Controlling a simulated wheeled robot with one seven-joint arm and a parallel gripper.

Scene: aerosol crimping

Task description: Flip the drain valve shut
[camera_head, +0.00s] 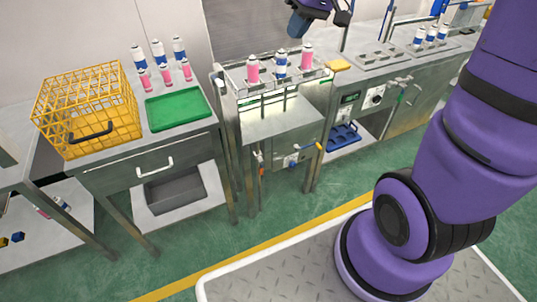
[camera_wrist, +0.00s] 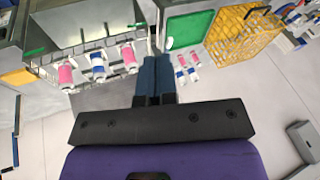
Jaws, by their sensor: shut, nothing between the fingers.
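A metal tank (camera_head: 285,127) stands in the middle of the head view, with a wire rack of cans over it. Under its front, a thin valve with an orange-red handle (camera_head: 262,170) hangs at the left. Another fitting with a yellow-orange handle (camera_head: 319,147) sits at the lower right. I cannot tell which is the drain valve or how its lever is set. My gripper (camera_head: 296,27) is at the top of the head view, above and behind the rack, apart from both handles. Its blue fingers (camera_wrist: 154,66) are shut and empty in the wrist view.
Pink and blue-banded cans (camera_head: 281,66) stand in the rack. A yellow basket (camera_head: 88,108) and green tray (camera_head: 178,109) are on the left bench, with several cans behind. A steel counter (camera_head: 385,58) is at the right. Green floor lies open in front of the tank.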

